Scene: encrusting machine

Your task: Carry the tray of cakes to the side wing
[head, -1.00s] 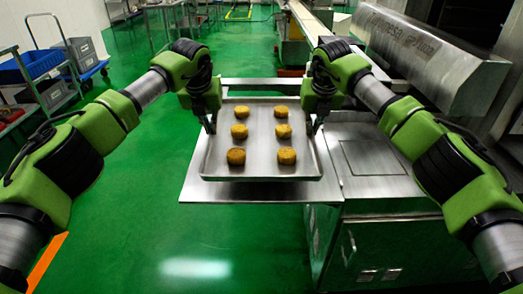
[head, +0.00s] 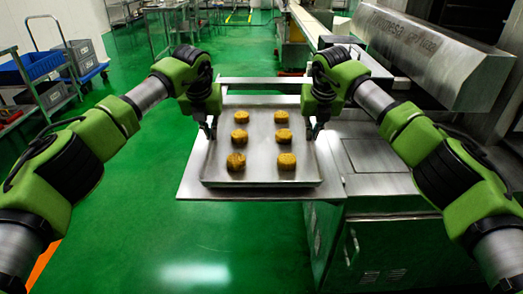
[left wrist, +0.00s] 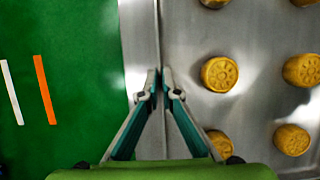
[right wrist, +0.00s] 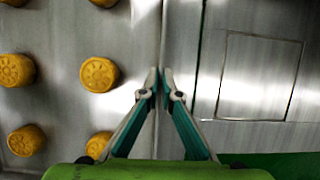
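The metal tray (head: 262,170) holds several round golden cakes (head: 236,162) in two columns. It lies level over a flat metal shelf (head: 250,193) beside the machine; I cannot tell whether it touches the shelf. My left gripper (head: 210,134) is at the tray's left rim. In the left wrist view its fingertips (left wrist: 160,80) are close together with the rim between them. My right gripper (head: 314,134) is at the right rim. In the right wrist view its fingertips (right wrist: 159,82) close on that rim in the same way.
The machine's steel body (head: 385,235) stands right of the shelf, with a slanted metal housing (head: 430,60) at the back right. A trolley with a blue bin (head: 30,66) stands at the far left. The green floor (head: 130,220) left of the shelf is clear.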

